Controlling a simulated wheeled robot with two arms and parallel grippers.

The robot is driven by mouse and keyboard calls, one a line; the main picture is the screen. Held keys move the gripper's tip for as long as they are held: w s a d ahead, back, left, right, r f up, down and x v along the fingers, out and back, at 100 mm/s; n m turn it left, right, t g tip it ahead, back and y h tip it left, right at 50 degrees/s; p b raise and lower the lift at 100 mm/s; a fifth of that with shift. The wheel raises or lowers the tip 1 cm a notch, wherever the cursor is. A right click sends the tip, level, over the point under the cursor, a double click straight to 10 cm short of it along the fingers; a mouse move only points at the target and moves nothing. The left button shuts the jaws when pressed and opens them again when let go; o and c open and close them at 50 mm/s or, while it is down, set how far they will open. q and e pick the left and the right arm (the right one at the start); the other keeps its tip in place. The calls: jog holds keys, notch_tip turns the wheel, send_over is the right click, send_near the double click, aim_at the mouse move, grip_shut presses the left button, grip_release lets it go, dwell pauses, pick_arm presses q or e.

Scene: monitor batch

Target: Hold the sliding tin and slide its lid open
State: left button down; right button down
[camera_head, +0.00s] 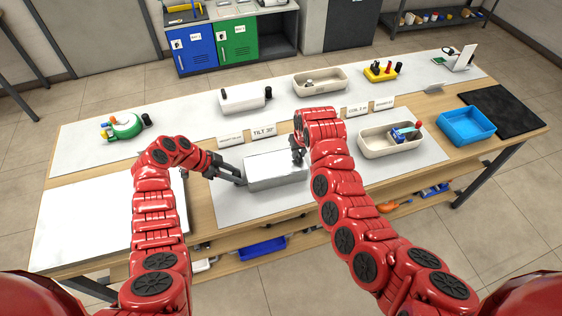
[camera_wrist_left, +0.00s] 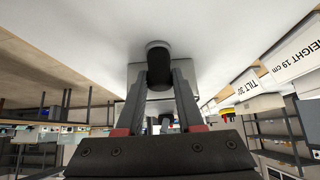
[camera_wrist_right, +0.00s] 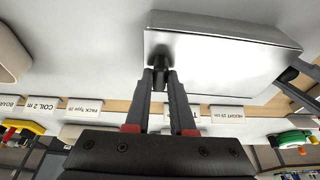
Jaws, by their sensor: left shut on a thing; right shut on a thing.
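The sliding tin (camera_head: 277,178) is a silver box lying on the grey mat at the front middle of the table. Its lid (camera_head: 270,161) is the pale flat top; I see no clear gap along it. My left gripper (camera_head: 240,180) is at the tin's left end, its fingers shut on a dark knob (camera_wrist_left: 159,66) there. My right gripper (camera_head: 298,157) is at the tin's right end, shut on a small dark knob (camera_wrist_right: 160,64) near its edge. The right wrist view also shows the tin's bright faces (camera_wrist_right: 220,58). The right arm hides part of the right end.
Label signs (camera_head: 264,131) stand just behind the tin. A beige tray (camera_head: 376,145) with a blue item is to the right, beside a blue tray (camera_head: 467,129). A white board (camera_head: 95,222) lies at the left. The mat in front of the tin is clear.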

jog(key=w+d, duration=0.3)
jog(key=d, duration=1)
jog(key=shift+w, duration=0.25)
dwell(1.2)
jog(key=shift+w+d, duration=0.15)
jog(key=shift+d, duration=0.2)
dwell(0.6)
jog(key=c, duration=0.7)
grip_release()
jog(key=v, duration=1.2)
jog(key=shift+a, duration=0.1)
